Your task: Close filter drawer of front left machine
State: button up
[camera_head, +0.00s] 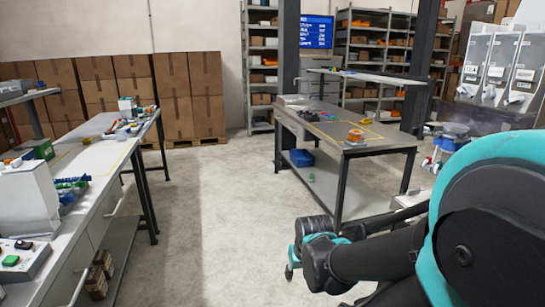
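A row of grey dispenser machines (498,62) stands at the upper right, partly cut off by the frame edge. Each visible front has a small label and a pale handle or spout low down. The leftmost machine visible (473,62) has a pale part (466,90) at its lower front. I cannot tell which machine is the front left one, or make out a filter drawer and how far it is open. My black and teal arm fills the lower right. I cannot make out my gripper; no fingertips show.
A workbench (350,148) with an orange roll (355,136) stands in the middle. A long table (95,160) with loose items runs along the left. Cardboard boxes (130,85) and shelves (375,45) line the back. The floor (215,215) between the tables is clear.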

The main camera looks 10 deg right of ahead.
aim_at(417, 131)
jog(key=z, duration=1.45)
